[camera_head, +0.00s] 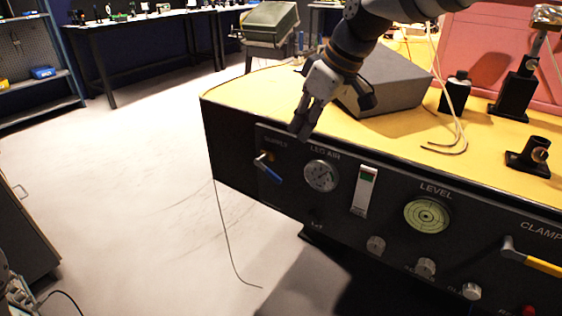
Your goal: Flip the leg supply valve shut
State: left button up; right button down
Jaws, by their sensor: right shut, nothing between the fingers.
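The leg supply valve is a small lever with a blue handle (268,171) on the dark front panel, at the panel's left end. Its handle slants down to the right from a brass-coloured pivot. The label above it is hard to read; "LEG AIR" stands to its right, above a round gauge (321,176). My right gripper (301,130) comes down from the top over the table's front edge. It is shut and empty, above and to the right of the blue handle and apart from it. My left gripper is not in view.
The panel (390,230) also carries a green-and-white indicator, a round level (427,215), several knobs and a yellow-handled clamp lever (541,265). A grey box (390,85) and black fixtures stand on the yellow tabletop (255,91). Open floor lies to the left.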

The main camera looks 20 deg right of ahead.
aim_at(277, 180)
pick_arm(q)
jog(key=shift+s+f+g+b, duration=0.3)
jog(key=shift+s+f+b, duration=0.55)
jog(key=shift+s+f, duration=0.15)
pick_arm(e)
jog(key=x, duration=1.4)
jog(key=shift+r, duration=0.1)
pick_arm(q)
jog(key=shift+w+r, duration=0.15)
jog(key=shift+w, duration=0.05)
pick_arm(e)
jog(key=shift+s+f, duration=0.1)
jog(key=shift+f, duration=0.5)
jog(key=shift+a+f, duration=0.1)
jog(key=shift+f, duration=1)
